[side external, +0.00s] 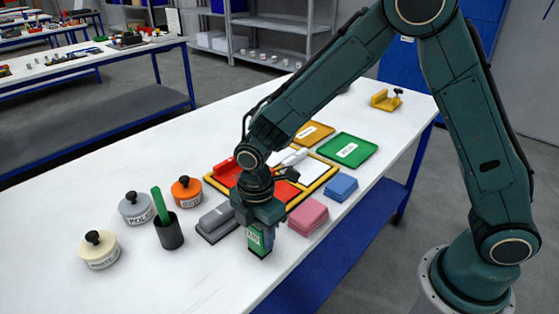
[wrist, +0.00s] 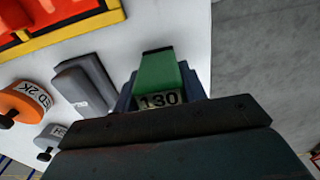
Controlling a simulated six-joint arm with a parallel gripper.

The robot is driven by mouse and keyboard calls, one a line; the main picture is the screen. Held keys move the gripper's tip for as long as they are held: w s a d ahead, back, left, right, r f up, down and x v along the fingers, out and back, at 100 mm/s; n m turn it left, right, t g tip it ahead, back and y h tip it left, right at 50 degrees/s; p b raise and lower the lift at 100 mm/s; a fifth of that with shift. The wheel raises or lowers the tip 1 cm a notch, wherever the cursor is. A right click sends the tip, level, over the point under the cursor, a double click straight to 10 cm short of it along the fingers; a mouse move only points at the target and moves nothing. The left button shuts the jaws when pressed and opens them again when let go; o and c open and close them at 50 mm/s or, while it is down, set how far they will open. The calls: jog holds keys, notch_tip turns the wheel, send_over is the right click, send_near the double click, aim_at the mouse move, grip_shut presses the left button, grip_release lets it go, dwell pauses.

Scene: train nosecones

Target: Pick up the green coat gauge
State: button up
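The green coat gauge (side external: 255,240) is a small green block with a pale display and a dark lower end, near the table's front edge. In the wrist view the gauge (wrist: 160,74) shows its green body and a display reading 130. My gripper (side external: 262,238) points down over it, with a finger close against each side. In the wrist view my gripper (wrist: 163,90) looks shut on the gauge, with no clear gap at its sides. The gauge stands about upright; whether its lower end touches the table I cannot tell.
Close by are a grey block (side external: 215,223), a pink block (side external: 308,217) and a blue block (side external: 341,187). A black cup (side external: 169,235) holds a green stick. Orange (side external: 187,191), grey (side external: 136,209) and cream (side external: 99,251) lidded pots stand left. A yellow-edged tray (side external: 322,178) lies behind.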

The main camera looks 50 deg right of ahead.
jog(key=c, duration=0.3)
jog(key=shift+r, duration=0.15)
jog(key=shift+c, duration=0.2)
notch_tip(320, 180, up, 20)
dwell(0.4)
dwell(0.4)
notch_tip(320, 180, down, 16)
jog(key=shift+r, duration=0.15)
dwell(0.7)
jog(key=shift+f, duration=2.1)
jog(key=shift+f, duration=0.1)
